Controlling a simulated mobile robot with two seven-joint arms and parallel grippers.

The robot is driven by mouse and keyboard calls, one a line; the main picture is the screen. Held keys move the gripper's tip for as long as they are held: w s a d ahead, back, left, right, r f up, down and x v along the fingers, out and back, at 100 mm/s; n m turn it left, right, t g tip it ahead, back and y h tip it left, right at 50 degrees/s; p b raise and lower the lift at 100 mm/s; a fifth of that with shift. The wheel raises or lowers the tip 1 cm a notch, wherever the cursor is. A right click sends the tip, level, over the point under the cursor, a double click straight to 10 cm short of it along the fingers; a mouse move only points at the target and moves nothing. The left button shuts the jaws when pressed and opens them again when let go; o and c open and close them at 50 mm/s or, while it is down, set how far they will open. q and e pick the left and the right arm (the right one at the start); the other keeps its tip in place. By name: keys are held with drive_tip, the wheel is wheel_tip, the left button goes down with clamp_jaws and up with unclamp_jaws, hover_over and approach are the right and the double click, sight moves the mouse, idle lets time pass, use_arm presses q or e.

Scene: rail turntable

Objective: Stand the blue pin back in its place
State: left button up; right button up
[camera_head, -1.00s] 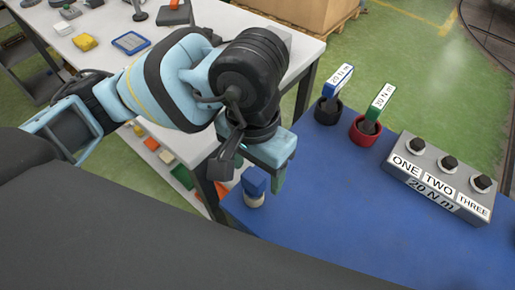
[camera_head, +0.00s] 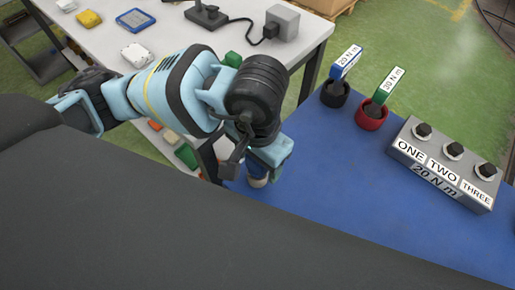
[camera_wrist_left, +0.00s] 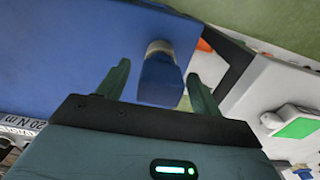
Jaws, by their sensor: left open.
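The blue pin, a blue block on a pale round end, is at the left edge of the blue tabletop (camera_head: 330,190). In the head view my left gripper (camera_head: 262,163) covers most of it, leaving its pale end (camera_head: 258,182) visible. In the left wrist view the blue pin (camera_wrist_left: 160,82) lies between the two green fingers of my open left gripper (camera_wrist_left: 158,74), with a gap on each side. My right gripper is out of view.
A grey block (camera_head: 446,162) marked ONE, TWO, THREE and 20 N m has three black knobs. A white table (camera_head: 190,50) stands behind my left arm.

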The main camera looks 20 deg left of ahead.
use_arm(q)
drive_tip(key=shift+f, duration=0.25)
drive_tip(key=c, duration=1.2)
